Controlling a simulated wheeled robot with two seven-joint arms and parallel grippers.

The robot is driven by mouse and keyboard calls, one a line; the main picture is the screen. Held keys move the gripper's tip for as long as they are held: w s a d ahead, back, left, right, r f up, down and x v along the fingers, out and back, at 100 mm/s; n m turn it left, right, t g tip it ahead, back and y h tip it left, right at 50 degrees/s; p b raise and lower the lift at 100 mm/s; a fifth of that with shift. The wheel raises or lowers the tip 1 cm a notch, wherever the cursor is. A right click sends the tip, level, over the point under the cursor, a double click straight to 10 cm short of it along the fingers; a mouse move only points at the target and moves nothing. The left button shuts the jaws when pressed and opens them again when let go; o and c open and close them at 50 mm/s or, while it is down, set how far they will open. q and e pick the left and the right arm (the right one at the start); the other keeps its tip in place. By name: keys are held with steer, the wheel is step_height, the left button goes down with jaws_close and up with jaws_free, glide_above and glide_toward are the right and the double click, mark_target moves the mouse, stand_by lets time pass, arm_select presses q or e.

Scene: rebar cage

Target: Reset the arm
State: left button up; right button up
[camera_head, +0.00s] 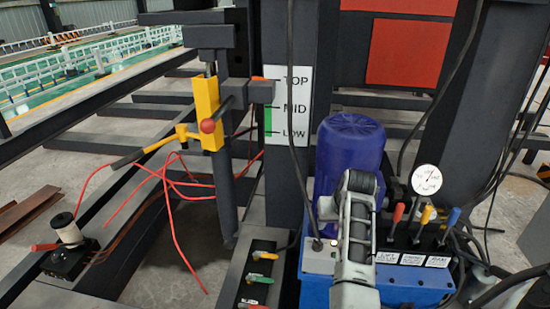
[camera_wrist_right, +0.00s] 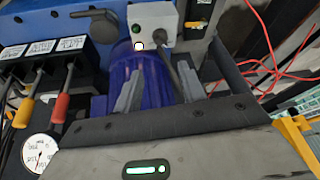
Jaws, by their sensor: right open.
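My right gripper (camera_head: 352,195) is at the upper end of my right arm, in front of the blue motor (camera_head: 345,140) on the blue hydraulic unit (camera_head: 400,290). In the right wrist view, its two grey fingers (camera_wrist_right: 158,88) stand apart with nothing held between them. The blue ribbed motor (camera_wrist_right: 155,72) shows behind the fingers. A grey control box (camera_wrist_right: 152,22) with a lit button is beyond them. My left gripper is not in view.
Red, yellow and blue levers (camera_head: 412,222) and a gauge (camera_head: 426,179) stand to the right. A yellow clamp (camera_head: 206,110) is on a post at left, beside a TOP/MID/LOW scale (camera_head: 290,105). Red wires (camera_head: 170,190) hang below it. Cables run at right.

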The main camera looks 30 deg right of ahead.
steer(key=s+a+f+n+t+y, duration=0.1)
steer(key=s+a+n+t, duration=0.1)
steer(key=s+a, duration=0.3)
steer(key=s+a+f+n+t+y, duration=0.2)
steer(key=s+a, duration=0.3)
steer(key=a, duration=0.9)
steer(key=s+a+f+n+t+y, duration=0.1)
steer(key=s+a+n, duration=0.3)
steer(key=a, duration=0.6)
steer(key=shift+s+f+t+y, duration=0.2)
steer(key=shift+s+t+y, duration=0.3)
steer(key=shift+s, duration=0.5)
steer(key=shift+c, duration=0.4)
